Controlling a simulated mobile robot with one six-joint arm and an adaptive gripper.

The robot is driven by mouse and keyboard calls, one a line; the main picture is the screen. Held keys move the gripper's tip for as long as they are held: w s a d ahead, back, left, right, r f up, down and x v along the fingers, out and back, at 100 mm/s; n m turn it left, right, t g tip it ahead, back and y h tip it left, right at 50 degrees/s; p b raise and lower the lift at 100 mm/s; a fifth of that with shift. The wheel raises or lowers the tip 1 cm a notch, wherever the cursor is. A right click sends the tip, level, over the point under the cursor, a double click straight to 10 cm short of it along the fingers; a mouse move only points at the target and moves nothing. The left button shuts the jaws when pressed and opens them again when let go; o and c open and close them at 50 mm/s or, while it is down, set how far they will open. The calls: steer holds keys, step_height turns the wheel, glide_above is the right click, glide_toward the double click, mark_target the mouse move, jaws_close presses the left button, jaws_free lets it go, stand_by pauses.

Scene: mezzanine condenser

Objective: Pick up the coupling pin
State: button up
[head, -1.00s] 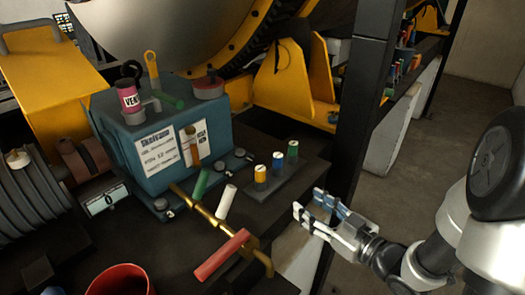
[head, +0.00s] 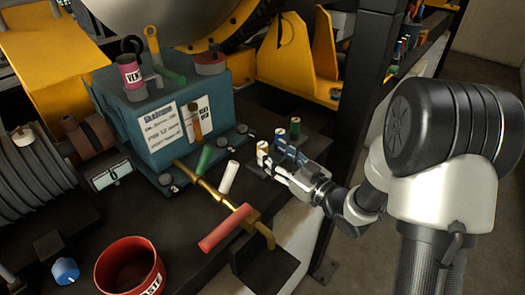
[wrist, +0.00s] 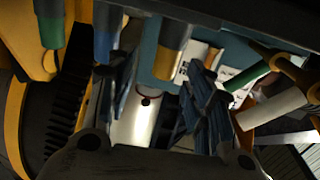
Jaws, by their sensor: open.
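Three short coloured cylinders stand in a row on a dark holder: a yellow one (head: 262,147), a blue one and a green one (head: 295,126). I cannot tell for sure which thing is the coupling pin. My gripper (head: 272,155) is open at this row, close to the yellow cylinder; touching or apart is unclear. In the head view my fingers largely hide the blue one. In the wrist view the yellow cylinder (wrist: 173,42) shows between and beyond the open fingers (wrist: 158,105), with the blue (wrist: 108,35) and green (wrist: 50,25) ones to its left.
A blue box (head: 155,115) with labels stands behind left, with a pink can (head: 130,72) and an upright yellow ring-ended rod (head: 152,45) on top. Brass piping with green, white and red handles (head: 226,228) lies left of my gripper. A red bucket (head: 128,268) stands front left.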

mark_target(266, 151)
steer(key=x, duration=0.4)
steer(key=shift+s+a, duration=0.3)
steer(key=shift+w+a, duration=0.3)
steer(key=shift+w, duration=0.1)
steer(key=shift+c, duration=0.3)
jaws_close()
